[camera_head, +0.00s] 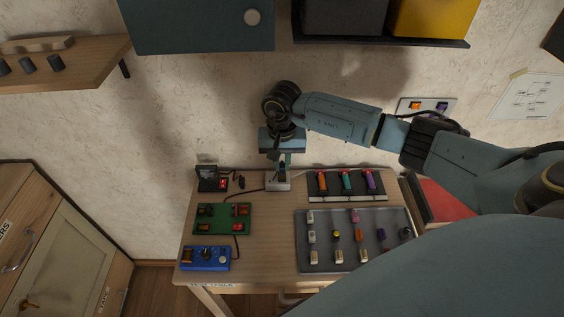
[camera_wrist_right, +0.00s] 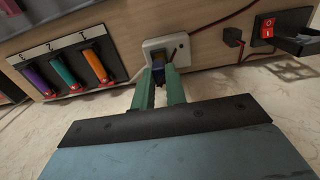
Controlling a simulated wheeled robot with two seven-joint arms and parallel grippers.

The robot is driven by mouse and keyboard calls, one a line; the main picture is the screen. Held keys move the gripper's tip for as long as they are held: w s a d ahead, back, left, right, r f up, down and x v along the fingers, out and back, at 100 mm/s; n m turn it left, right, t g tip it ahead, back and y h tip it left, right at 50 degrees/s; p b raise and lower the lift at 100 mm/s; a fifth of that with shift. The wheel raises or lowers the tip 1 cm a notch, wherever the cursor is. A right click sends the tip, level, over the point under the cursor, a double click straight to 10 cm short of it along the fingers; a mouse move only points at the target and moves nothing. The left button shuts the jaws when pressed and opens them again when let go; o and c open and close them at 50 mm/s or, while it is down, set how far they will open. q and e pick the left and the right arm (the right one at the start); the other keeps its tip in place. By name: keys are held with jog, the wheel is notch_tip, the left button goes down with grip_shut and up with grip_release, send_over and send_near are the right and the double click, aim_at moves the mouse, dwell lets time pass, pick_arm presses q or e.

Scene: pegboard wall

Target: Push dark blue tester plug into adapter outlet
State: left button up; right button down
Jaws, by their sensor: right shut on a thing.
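My right gripper (camera_head: 282,160) reaches down over the back of the table, its fingers shut on the dark blue tester plug. In the right wrist view the green fingers (camera_wrist_right: 159,88) hold the plug (camera_wrist_right: 158,73) between their tips. The plug is at the face of the pale adapter outlet (camera_wrist_right: 175,43), which also shows in the head view (camera_head: 278,185). The fingers hide part of the plug and the outlet face, so I cannot tell how far in the plug sits. My left gripper is not in view.
A black box with a red switch (camera_head: 222,184) stands left of the adapter, with cables nearby. A rack of colored handles (camera_head: 320,195) is to its right. A green board (camera_head: 224,231), a blue box (camera_head: 205,270) and a grey tray (camera_head: 304,264) lie in front.

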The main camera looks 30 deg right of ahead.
aim_at(282, 166)
jog(key=shift+f+b, duration=0.9)
jog(key=shift+f, duration=0.1)
jog(key=c, duration=1.3)
grip_release()
jog(key=shift+r, duration=0.1)
jog(key=shift+c, duration=0.2)
jog(key=shift+r+p, duration=1.55)
jog(key=shift+r, duration=1)
jog(key=shift+f, duration=0.1)
